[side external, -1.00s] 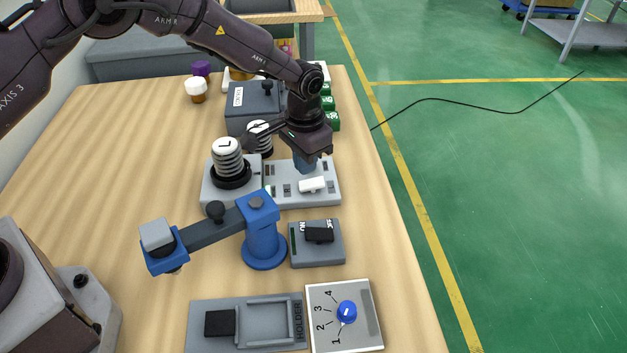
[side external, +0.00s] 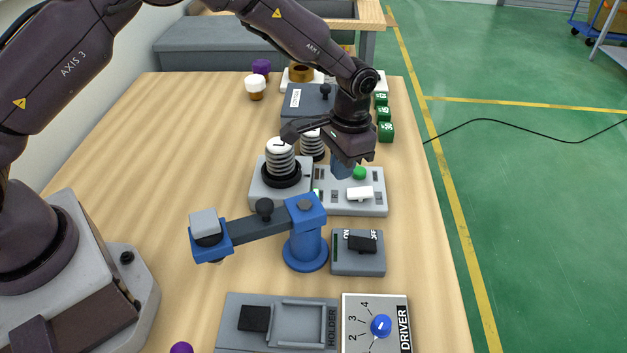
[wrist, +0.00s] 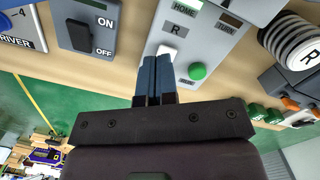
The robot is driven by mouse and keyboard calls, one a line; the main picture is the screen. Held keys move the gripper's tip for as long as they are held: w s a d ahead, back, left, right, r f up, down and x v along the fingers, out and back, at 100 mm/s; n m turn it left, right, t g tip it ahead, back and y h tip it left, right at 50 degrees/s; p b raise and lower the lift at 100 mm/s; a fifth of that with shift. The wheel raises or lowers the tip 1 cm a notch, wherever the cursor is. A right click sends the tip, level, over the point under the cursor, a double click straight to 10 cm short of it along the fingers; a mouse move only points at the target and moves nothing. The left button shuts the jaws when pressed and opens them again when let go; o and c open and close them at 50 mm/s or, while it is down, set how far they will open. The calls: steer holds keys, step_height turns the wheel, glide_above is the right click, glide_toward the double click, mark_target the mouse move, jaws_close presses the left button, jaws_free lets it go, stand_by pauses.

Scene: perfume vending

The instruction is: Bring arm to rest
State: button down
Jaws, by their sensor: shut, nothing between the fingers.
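My gripper (side external: 342,168) is shut and empty, pointing down over the grey control panel (side external: 340,207). In the wrist view my gripper (wrist: 155,62) has its two blue fingers pressed together. The green button (side external: 359,172) and the white switch (side external: 360,193) on the panel are beside the fingers in the side view. The wrist view shows the green button (wrist: 197,71) right of the fingers, the white switch (wrist: 167,52) partly behind the fingertips, and labels HOME and R. I cannot tell whether the fingers touch the panel.
A blue swing-arm stand (side external: 305,245), an ON/OFF switch box (side external: 358,262), a holder plate (side external: 270,345) and a driver dial (side external: 381,326) stand nearer the camera. Spring posts (side external: 281,160) stand left of the fingers. Green blocks (side external: 385,131) are at the right edge.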

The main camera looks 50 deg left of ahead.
steer(key=s+a+r+n+t, duration=0.1)
steer(key=s+a+r+t, duration=0.2)
steer(key=s+r, duration=1)
steer(key=s+a+r+n+t, duration=0.2)
steer(key=s+a+r, duration=0.6)
steer(key=s+r, duration=0.4)
steer(key=shift+s+r+t, duration=0.35)
steer(key=shift+s+t, duration=0.45)
steer(key=shift+s, duration=0.4)
